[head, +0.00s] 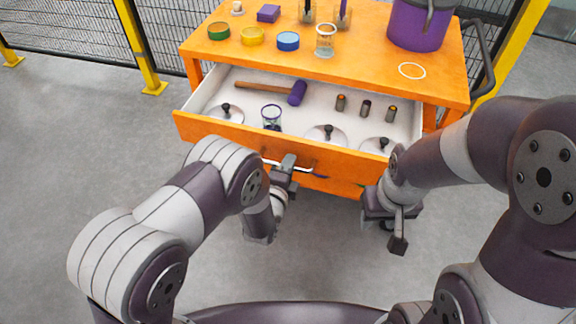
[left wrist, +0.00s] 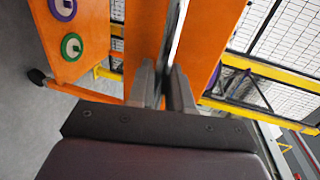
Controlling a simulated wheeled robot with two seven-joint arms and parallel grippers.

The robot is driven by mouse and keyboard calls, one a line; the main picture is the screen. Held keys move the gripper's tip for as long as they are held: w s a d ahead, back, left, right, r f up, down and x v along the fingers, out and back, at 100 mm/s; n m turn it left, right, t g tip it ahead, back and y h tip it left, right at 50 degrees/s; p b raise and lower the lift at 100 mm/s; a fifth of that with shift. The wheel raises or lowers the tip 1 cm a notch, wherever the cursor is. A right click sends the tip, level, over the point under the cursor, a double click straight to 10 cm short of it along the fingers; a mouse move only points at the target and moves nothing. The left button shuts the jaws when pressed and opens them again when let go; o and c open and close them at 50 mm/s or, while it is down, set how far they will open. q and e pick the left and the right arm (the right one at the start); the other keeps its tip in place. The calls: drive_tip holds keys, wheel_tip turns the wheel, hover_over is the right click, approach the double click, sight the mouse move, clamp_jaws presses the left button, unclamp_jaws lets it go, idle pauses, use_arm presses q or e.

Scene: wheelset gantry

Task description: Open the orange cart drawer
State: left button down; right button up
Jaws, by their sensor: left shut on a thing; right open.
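The orange cart (head: 340,75) stands ahead of me in the head view. Its top drawer (head: 220,132) is pulled out toward me, and the white inside shows. My left gripper (head: 290,162) is at the metal bar handle (head: 307,168) on the drawer's front, shut on it. In the left wrist view its two fingers (left wrist: 165,88) close around the handle bar (left wrist: 178,35), with orange panels on both sides. My right gripper (head: 398,228) is open and empty, apart from the cart, right of the drawer front; its fingers are partly hidden.
The drawer holds a purple-headed mallet (head: 297,93), a glass (head: 271,115), several lids (head: 326,134) and small cylinders (head: 366,107). On the cart top are a purple pot (head: 418,25), a jar (head: 325,42) and coloured rings. Grey floor is free at left; a yellow-posted fence (head: 140,50) stands behind.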

use_arm(q)
drive_tip(key=c, duration=1.2)
unclamp_jaws()
drive_tip(key=p+v, duration=0.1)
drive_tip(key=v, duration=1.1)
drive_tip(key=shift+s+a+p, duration=0.1)
drive_tip(key=shift+s+p, duration=0.15)
drive_tip(key=shift+p, duration=0.15)
